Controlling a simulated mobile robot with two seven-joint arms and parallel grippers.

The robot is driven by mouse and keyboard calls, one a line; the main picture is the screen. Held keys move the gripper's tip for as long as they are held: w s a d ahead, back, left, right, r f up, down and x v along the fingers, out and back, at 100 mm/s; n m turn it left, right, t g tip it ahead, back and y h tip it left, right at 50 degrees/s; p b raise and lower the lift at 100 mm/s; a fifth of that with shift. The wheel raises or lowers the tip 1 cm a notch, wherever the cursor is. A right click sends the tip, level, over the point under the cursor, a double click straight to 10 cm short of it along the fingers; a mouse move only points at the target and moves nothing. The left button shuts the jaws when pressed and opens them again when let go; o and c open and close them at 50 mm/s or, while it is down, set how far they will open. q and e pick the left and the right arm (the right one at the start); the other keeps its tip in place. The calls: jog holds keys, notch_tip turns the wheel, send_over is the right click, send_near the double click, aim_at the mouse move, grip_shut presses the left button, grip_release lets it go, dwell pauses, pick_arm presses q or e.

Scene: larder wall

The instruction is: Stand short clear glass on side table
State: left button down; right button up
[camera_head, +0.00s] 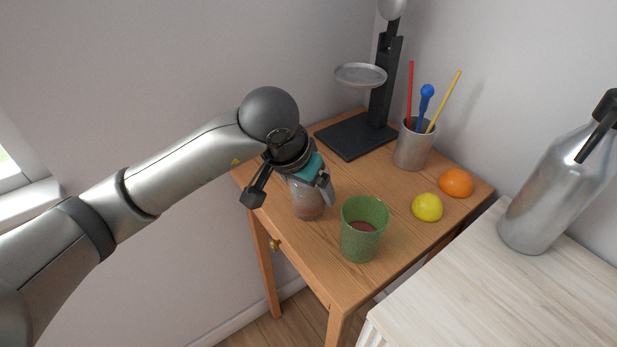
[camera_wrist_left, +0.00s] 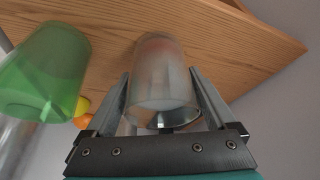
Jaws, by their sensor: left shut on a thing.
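The short clear glass (camera_head: 308,203) is upright at the left front of the wooden side table (camera_head: 298,262). It also shows in the left wrist view (camera_wrist_left: 160,80), between the fingers. My left gripper (camera_head: 290,188) reaches it from above left and is shut on it. The glass's base looks to be at or very near the tabletop; I cannot tell if it touches. The glass's upper part is partly hidden by the gripper in the head view. My right gripper is not in view.
A green cup (camera_head: 362,230) stands close to the right of the glass. A lemon (camera_head: 427,207), an orange (camera_head: 456,183), a metal holder with sticks (camera_head: 413,147) and a black stand (camera_head: 355,136) are further back. A metal bottle (camera_head: 555,190) stands on a pale counter (camera_head: 480,300).

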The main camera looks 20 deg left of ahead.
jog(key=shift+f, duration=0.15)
pick_arm(q)
grip_release()
jog(key=shift+f, duration=0.1)
jog(key=shift+r, duration=0.25)
jog(key=p+v, duration=0.2)
jog(key=v, duration=0.9)
jog(key=shift+s+r, duration=0.2)
jog(key=shift+r, duration=0.15)
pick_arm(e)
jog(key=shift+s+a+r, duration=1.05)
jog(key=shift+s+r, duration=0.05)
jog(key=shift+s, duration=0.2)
pick_arm(q)
jog(key=shift+a, duration=0.1)
